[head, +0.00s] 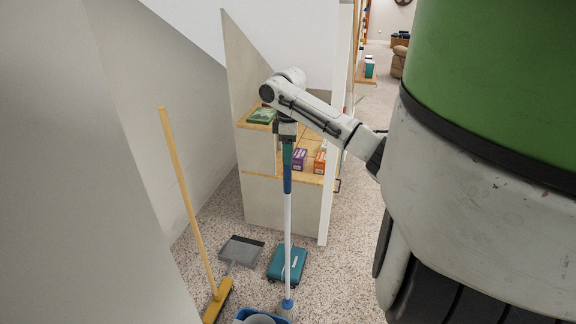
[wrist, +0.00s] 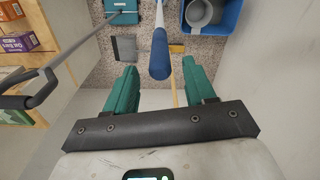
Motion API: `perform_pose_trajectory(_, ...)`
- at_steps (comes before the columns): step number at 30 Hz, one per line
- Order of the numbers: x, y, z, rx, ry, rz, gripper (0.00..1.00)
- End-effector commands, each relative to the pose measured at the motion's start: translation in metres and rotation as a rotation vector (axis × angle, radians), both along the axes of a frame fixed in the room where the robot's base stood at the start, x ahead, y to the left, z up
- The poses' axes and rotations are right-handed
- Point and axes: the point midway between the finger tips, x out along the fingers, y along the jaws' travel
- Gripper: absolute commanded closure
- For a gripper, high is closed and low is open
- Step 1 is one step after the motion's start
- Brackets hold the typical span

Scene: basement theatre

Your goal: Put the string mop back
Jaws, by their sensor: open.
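The string mop (head: 288,225) stands nearly upright, with a white shaft and a blue upper grip. In the wrist view, the mop's blue grip end (wrist: 160,58) lies between the tips of my gripper (wrist: 158,68). The teal fingers are open, with a gap on both sides of the grip. In the head view, my gripper (head: 287,153) is at the top of the mop handle.
A yellow broom (head: 180,165) leans at the left beside a grey dustpan (head: 241,250). A shelf unit (head: 270,205) with small boxes stands behind my gripper. A sloped wall closes the left.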

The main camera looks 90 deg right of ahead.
Motion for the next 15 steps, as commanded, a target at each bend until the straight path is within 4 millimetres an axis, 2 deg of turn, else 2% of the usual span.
perform_pose_trajectory(3,0.001,-0.001,0.023,-0.003,-0.001,0.001,0.45)
perform_pose_trajectory(6,0.000,0.000,0.037,-0.002,0.000,0.000,0.45)
perform_pose_trajectory(10,0.000,0.000,0.049,-0.001,0.000,0.001,0.45)
perform_pose_trajectory(15,-0.001,0.000,0.055,0.000,0.000,0.000,0.45)
